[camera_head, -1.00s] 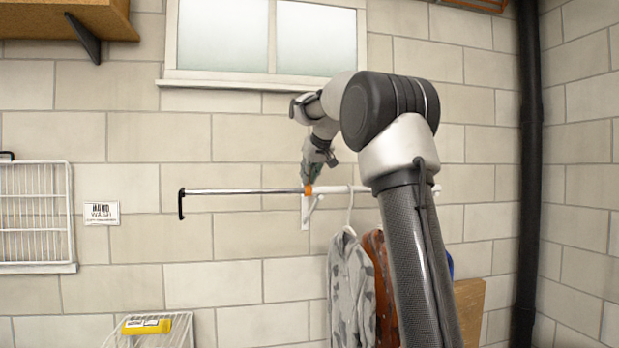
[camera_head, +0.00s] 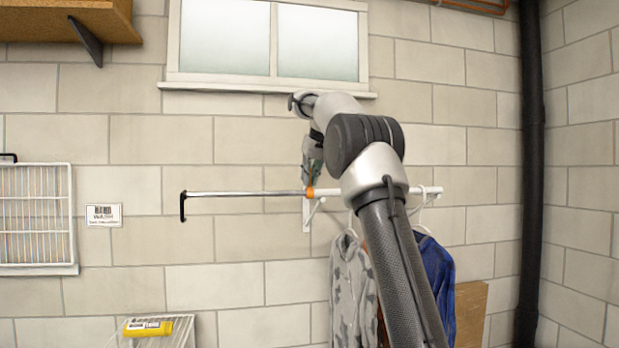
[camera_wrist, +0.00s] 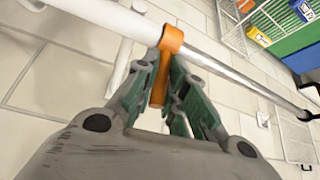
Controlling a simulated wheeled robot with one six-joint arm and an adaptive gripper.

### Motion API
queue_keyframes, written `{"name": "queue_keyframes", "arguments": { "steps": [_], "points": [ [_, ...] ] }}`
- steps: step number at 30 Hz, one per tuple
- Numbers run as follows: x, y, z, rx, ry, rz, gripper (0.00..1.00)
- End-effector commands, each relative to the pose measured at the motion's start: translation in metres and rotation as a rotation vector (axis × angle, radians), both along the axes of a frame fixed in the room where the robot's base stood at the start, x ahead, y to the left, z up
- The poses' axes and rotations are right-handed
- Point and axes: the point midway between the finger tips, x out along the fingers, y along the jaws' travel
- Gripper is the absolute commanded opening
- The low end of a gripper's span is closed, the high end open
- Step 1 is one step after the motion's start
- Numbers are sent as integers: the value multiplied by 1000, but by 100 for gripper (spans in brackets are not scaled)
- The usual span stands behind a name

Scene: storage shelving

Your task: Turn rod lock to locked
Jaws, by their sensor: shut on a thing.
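The rod lock is an orange collar with a lever (camera_wrist: 171,40) on the rod, where the white tube (camera_wrist: 95,15) meets the thinner chrome rod (camera_wrist: 235,75). In the head view the orange lock (camera_head: 309,192) sits beside a white wall bracket (camera_head: 307,212). My gripper (camera_wrist: 165,95) is shut on the orange lever, with a green-grey finger on each side of it. In the head view my gripper hangs down onto the lock from above, and its fingertips are small and partly hidden.
Clothes on hangers (camera_head: 352,285) hang from the white tube on the right, partly behind my arm. A window sill (camera_head: 265,88) is above. A wire rack (camera_head: 35,215) is at far left.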

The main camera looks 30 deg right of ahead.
Motion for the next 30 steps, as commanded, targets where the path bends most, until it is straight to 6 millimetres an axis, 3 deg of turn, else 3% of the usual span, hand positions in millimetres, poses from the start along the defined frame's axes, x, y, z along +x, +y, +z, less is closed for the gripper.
{"name": "queue_keyframes", "arguments": {
  "steps": [1, 5, 17, 30],
  "points": [
    [0, 0, -1, 0, 0, 0, 14],
    [0, 0, -1, 0, 0, 0, 35],
    [-4, 0, 7, 0, -1, 0, 35],
    [-50, 4, 82, 0, -3, 0, 35]
  ]
}}
